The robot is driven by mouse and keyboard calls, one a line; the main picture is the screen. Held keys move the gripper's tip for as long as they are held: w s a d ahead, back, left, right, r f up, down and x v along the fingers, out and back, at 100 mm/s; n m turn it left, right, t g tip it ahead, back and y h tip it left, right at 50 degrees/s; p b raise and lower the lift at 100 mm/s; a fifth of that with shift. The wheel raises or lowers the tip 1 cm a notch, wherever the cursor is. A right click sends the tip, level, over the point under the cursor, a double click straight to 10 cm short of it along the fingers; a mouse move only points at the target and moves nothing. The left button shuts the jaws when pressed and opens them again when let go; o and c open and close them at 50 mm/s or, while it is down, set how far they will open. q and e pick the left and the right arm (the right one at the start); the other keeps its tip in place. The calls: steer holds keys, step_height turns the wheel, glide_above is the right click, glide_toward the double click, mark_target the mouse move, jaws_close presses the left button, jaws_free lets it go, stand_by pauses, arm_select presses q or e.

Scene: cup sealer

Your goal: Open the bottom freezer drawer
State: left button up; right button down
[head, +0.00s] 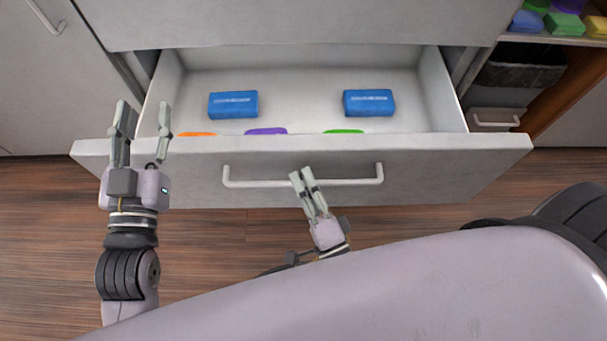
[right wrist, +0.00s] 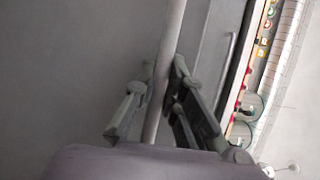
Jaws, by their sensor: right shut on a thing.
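The bottom freezer drawer (head: 290,158) is pulled out, and its white interior shows from above. Its front has a long white bar handle (head: 245,183). My right gripper (head: 302,175) is at the middle of the handle, with its fingers shut on the bar. In the right wrist view the handle (right wrist: 168,60) runs between the two fingers of the gripper (right wrist: 160,95). My left gripper (head: 142,112) is open and empty at the left end of the drawer front, its fingers pointing up in the picture.
Two blue boxes (head: 233,105) (head: 368,103) lie in the drawer. Orange, purple (head: 266,131) and green (head: 343,131) items show behind its front panel. A cabinet with shelves (head: 555,38) stands at the right. Wooden floor (head: 230,240) lies in front of the drawer.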

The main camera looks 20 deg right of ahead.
steer(key=shift+f, duration=0.1)
steer(key=c, duration=1.7)
jaws_free()
steer(key=shift+o, duration=0.2)
steer(key=shift+s, duration=0.1)
steer(key=v, duration=1.2)
